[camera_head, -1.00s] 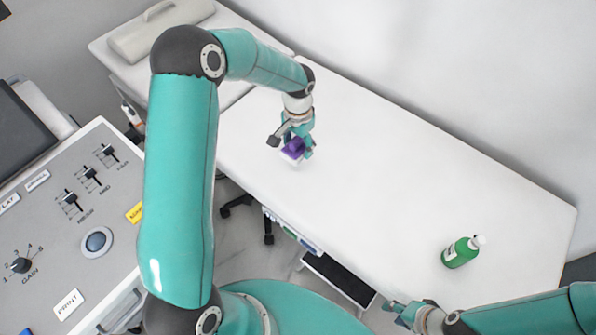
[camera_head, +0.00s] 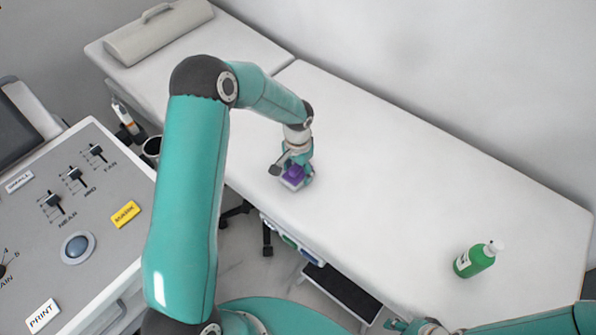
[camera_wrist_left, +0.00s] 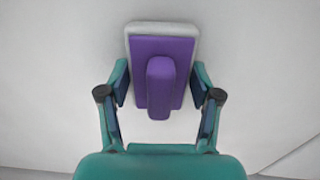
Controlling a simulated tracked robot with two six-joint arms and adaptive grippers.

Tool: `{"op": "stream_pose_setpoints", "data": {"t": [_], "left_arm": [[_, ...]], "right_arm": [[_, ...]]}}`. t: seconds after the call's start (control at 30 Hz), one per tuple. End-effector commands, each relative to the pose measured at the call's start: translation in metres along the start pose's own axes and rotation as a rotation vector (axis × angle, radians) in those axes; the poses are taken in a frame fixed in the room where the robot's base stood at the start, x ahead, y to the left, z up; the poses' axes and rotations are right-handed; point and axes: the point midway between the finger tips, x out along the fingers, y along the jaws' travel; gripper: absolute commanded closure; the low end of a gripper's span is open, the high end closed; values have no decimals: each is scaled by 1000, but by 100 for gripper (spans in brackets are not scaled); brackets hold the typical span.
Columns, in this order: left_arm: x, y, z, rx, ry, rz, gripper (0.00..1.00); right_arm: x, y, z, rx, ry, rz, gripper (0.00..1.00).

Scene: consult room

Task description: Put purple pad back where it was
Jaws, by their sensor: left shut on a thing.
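The purple pad (camera_head: 292,175) is a purple block with a raised grip bar and a pale base. It is at the near edge of the white couch (camera_head: 400,190), left of the picture's middle. My left gripper (camera_head: 296,172) is shut on it from above. In the left wrist view the pad (camera_wrist_left: 164,72) sits between the two fingers (camera_wrist_left: 160,88), its pale rim showing past its far end. The pad is on the couch or just above it; I cannot tell which. My right gripper (camera_head: 405,326) is partly cut off at the bottom edge, and its fingers are unclear.
A green bottle (camera_head: 475,259) stands on the couch at the right. A grey console (camera_head: 100,190) with sliders and a trackball is at the left. A pale cushion (camera_head: 158,32) lies at the far left end. The middle of the couch is clear.

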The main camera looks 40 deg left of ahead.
Motion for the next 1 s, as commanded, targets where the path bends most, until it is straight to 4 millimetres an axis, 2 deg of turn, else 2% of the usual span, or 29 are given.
{"op": "stream_pose_setpoints", "data": {"t": [0.13, 0.17, 0.3, 0.77, 0.87, 1.0], "left_arm": [[3, 0, 0, 0, 0, 0, 69], [2, 0, 0, 0, 0, 0, 35], [1, 0, 0, 0, 0, 0, 11], [-4, 0, -1, 0, 2, 0, 11], [-17, 0, -1, 0, 4, -1, 11], [-42, 0, -2, -1, 6, -1, 11]], "right_arm": [[3, 1, 0, 0, 0, 0, 60], [3, 1, 0, 0, 0, 0, 60], [2, 1, 0, 0, 0, 0, 60], [0, 0, 0, 0, 0, 0, 60], [1, 0, 0, 0, 0, 0, 60], [2, 1, 0, 0, 0, 0, 60]]}}
